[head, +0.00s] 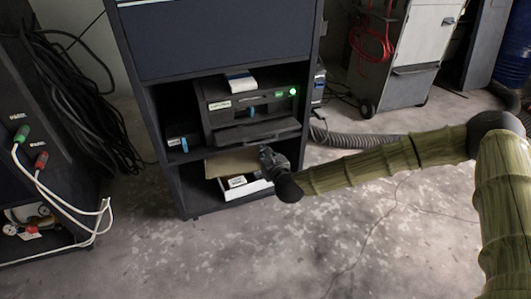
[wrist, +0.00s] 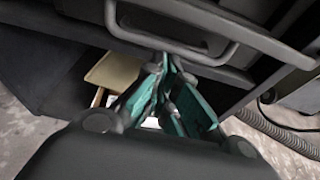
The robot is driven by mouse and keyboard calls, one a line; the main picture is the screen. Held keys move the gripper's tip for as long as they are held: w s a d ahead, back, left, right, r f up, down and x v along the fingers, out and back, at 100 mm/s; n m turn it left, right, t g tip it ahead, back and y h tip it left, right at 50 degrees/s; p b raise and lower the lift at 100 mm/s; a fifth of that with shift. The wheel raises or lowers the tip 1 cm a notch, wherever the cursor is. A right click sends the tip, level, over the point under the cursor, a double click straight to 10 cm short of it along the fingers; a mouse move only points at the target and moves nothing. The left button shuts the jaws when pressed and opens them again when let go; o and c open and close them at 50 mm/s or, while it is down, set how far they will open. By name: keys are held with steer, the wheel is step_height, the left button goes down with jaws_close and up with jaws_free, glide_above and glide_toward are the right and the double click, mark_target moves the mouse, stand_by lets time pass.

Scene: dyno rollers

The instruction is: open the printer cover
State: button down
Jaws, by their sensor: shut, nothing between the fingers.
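The dark printer (head: 249,103) sits on the middle shelf of the dark cabinet, with a green light on its front. Its front cover or tray (head: 257,131) juts out low on the printer; I cannot tell how far it is open. My gripper (head: 267,152) is just below and in front of that part, at the shelf's edge. In the wrist view my gripper (wrist: 172,75) has its teal fingers together and empty. A grey loop-shaped handle (wrist: 178,40) crosses just beyond the fingertips; I cannot tell whether they touch it.
The cabinet's lower shelf holds a cardboard box (head: 233,163) and a white box (head: 243,186). A corrugated grey hose (head: 355,139) runs behind my arm. A panel with cables (head: 40,150) stands at left. The concrete floor (head: 290,245) in front is clear.

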steer(key=shift+d, duration=0.1)
step_height(320, 180, down, 4)
steer(key=f+b, duration=0.1)
steer(key=b, duration=0.2)
steer(key=r+p+v, duration=0.1)
steer(key=p+v, duration=0.2)
steer(key=v, duration=0.7)
steer(key=shift+r, duration=0.2)
